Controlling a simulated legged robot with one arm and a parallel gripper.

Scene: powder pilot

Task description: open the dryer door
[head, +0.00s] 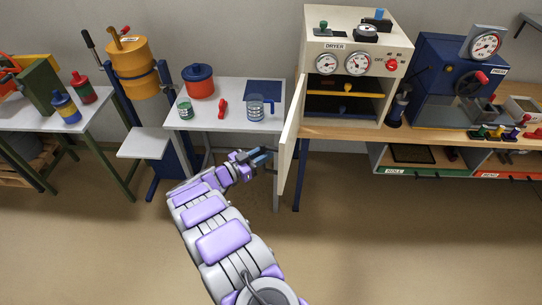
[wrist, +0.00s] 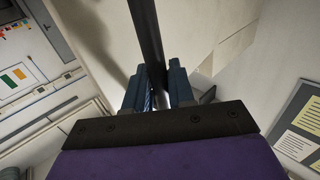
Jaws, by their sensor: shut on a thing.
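The cream dryer (head: 345,25) stands on the wooden bench at upper right. Its door (head: 289,137) stands swung out toward me at the left side, seen nearly edge-on. The dark inside of the dryer (head: 325,104) shows, with a yellow knob at a shelf. My gripper (head: 267,156) is at the left face of the door, near its free edge. In the wrist view, my gripper (wrist: 161,88) has its blue fingers shut on a dark bar, the door handle (wrist: 145,30). The handle is hidden or too small to tell in the head view.
A small white table (head: 225,122) with a red pot, cups and a blue mug stands left of the door. A blue press (head: 440,80) is right of the dryer. Small coloured-handled tools stand at the bench's front edge. The floor (head: 400,240) in front is clear.

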